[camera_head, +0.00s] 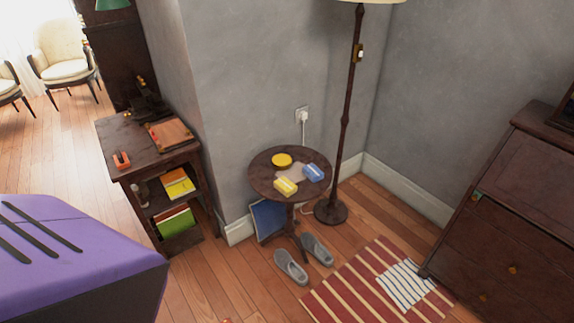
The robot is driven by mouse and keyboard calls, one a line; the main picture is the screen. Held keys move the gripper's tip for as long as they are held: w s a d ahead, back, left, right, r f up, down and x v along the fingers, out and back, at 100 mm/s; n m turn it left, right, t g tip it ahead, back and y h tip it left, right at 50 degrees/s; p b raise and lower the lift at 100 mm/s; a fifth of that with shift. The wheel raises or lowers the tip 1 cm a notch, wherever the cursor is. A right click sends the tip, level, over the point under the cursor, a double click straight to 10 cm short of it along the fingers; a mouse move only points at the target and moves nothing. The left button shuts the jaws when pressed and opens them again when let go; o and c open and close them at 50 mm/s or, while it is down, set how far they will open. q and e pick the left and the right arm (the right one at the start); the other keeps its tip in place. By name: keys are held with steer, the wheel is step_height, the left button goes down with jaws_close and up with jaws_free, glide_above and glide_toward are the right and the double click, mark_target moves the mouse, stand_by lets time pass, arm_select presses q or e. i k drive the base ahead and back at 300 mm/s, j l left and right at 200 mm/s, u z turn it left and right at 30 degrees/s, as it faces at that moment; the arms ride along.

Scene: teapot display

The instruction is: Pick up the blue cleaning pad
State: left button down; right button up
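The blue cleaning pad (314,172) lies on the right side of a small round dark wooden table (262,184), near its edge. A yellow pad (285,186) lies to its left and nearer the front. A round yellow item (281,160) sits further back on the same table. A pale irregular patch (291,171) lies on the tabletop between them. Neither of my grippers is in view, and nothing touches the blue pad.
A floor lamp (346,120) stands right behind the table, against the grey wall corner. Grey slippers (291,267) and a striped rug (350,292) lie on the floor in front. A wooden shelf unit (128,165) stands left, a dark cabinet (510,215) right.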

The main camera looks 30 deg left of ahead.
mark_target(311, 171)
steer(key=i+l, duration=0.15)
steer(key=l, duration=0.2)
steer(key=i+l+u, duration=0.15)
steer(key=l, duration=0.2)
steer(key=i+l, duration=0.2)
steer(key=l, duration=0.15)
steer(key=i+l+u, duration=0.35)
steer(key=i, duration=0.2)
steer(key=i+l+u, duration=0.3)
steer(key=i, duration=0.2)
steer(key=i+j+u, duration=0.35)
steer(key=i+j, duration=0.4)
steer(key=i, duration=0.15)
